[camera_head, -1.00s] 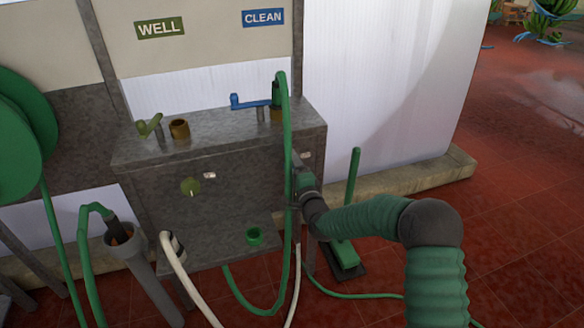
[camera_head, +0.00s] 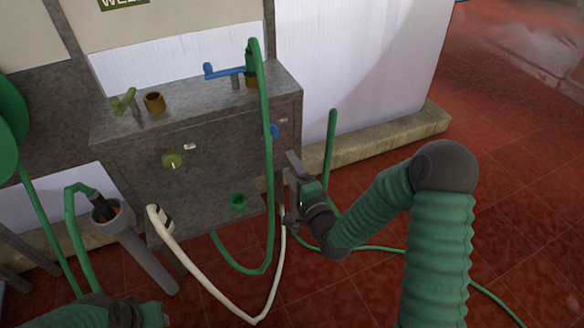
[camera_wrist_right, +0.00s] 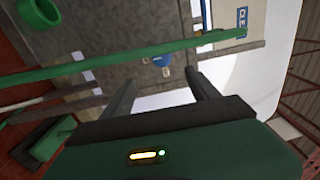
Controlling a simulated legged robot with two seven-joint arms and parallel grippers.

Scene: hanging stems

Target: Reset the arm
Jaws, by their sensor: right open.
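My right arm comes in from the lower right in the head view. Its gripper (camera_head: 290,178) is open and empty, in front of the right end of the grey metal bench and near the hanging green hose (camera_head: 267,150). In the right wrist view the two dark fingers (camera_wrist_right: 163,85) stand apart with nothing between them. The green hose crosses beyond them there, and a blue knob (camera_wrist_right: 162,60) shows on the bench front. Part of my left arm (camera_head: 100,312) shows at the bottom left; its gripper cannot be made out.
The grey bench (camera_head: 215,150) carries a green-handled tap (camera_head: 123,102) and a blue-handled tap (camera_head: 222,71). A white hose (camera_head: 205,285) loops below it. A grey tube holder (camera_head: 135,250) stands left. A low kerb (camera_head: 400,135) runs behind.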

